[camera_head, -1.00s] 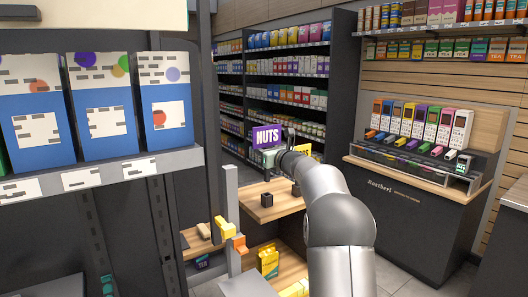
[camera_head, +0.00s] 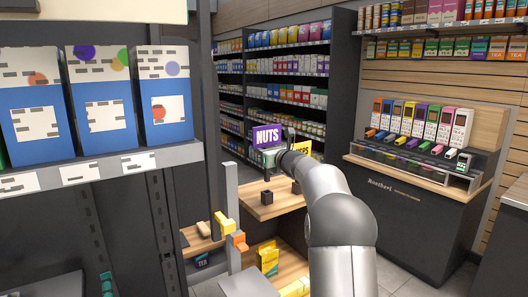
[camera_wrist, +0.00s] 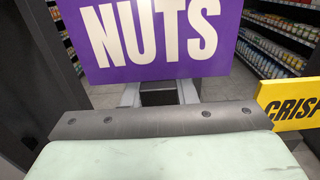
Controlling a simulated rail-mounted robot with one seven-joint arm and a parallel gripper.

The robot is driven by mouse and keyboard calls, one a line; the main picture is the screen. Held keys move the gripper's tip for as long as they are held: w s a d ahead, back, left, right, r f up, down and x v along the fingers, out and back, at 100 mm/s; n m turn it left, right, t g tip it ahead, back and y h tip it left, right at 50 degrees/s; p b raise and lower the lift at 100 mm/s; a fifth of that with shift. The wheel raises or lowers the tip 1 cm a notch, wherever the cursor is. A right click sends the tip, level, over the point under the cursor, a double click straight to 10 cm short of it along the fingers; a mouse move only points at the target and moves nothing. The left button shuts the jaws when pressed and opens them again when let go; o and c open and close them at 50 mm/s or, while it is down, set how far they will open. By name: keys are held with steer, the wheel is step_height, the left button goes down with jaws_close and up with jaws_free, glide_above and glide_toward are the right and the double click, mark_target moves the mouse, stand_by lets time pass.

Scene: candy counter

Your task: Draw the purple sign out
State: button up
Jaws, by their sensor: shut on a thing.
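The purple sign (camera_head: 267,136) reads NUTS in white and is upright above the wooden display table. It fills the top of the wrist view (camera_wrist: 150,35). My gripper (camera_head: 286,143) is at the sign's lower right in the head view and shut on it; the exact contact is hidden. In the wrist view, gripper parts (camera_wrist: 162,93) lie just below the sign's lower edge. A black holder block (camera_head: 267,197) stands on the table beneath the sign, with a short dark piece above it. I cannot tell whether sign and block are joined.
A yellow sign (camera_head: 304,149), lettered CRISP in the wrist view (camera_wrist: 290,108), stands close on the right. A second black block (camera_head: 296,187) is beside the first. A tall shelf with blue-and-white boxes (camera_head: 109,105) is at left. Stocked shelves (camera_head: 287,70) stand behind.

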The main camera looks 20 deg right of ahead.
mark_target(268, 137)
steer(key=shift+r, duration=0.1)
steer(key=shift+r+p, duration=2.15)
steer(key=shift+r, duration=0.35)
